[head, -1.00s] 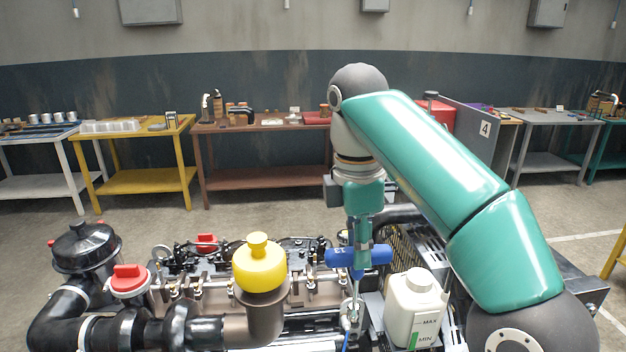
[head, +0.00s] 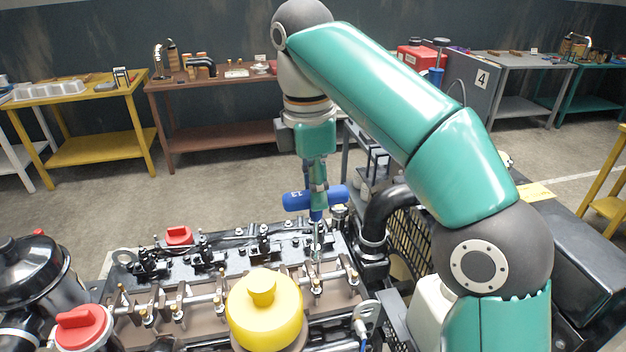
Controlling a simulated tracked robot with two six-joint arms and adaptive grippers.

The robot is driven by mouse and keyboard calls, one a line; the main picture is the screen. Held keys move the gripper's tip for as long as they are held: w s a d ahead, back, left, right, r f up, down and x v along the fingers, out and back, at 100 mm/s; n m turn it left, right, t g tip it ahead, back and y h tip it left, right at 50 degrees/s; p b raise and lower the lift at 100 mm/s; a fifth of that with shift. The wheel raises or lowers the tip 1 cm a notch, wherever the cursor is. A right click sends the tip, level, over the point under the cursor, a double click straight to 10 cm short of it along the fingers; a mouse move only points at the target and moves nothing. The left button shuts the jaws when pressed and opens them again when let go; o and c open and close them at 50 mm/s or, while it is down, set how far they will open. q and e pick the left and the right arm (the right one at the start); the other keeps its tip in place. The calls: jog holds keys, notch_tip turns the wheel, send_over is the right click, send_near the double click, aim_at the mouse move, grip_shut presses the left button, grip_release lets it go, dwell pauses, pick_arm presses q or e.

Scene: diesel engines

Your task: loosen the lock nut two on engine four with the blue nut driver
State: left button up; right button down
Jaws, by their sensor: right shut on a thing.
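The blue nut driver (head: 330,196) has a blue T-shaped handle and a shaft pointing down. My right gripper (head: 317,190) is shut on the driver and holds it upright over the engine. The shaft's lower end is above or at the far right end of the valve gear; I cannot tell whether it touches a nut. The engine (head: 180,329) lies open below, with a row of rocker arms and adjusting screws (head: 219,300). The lock nuts are too small to tell apart. My left gripper is not in view.
A yellow cap (head: 264,312) stands at the near edge of the engine, with red caps (head: 179,236) around. A black pipe (head: 382,215) and a white reservoir (head: 429,305) are to the right. A sign reading 4 (head: 482,79) stands behind. Benches (head: 205,125) line the wall.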

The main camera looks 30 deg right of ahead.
aim_at(316, 218)
jog(key=shift+s+d+f, duration=0.1)
jog(key=shift+d+f, duration=0.05)
jog(key=shift+f, duration=0.15)
notch_tip(316, 218, down, 2)
jog(key=shift+f, duration=1.95)
jog(key=shift+f, duration=0.3)
jog(key=shift+f+b, duration=0.75)
jog(key=shift+f, duration=0.15)
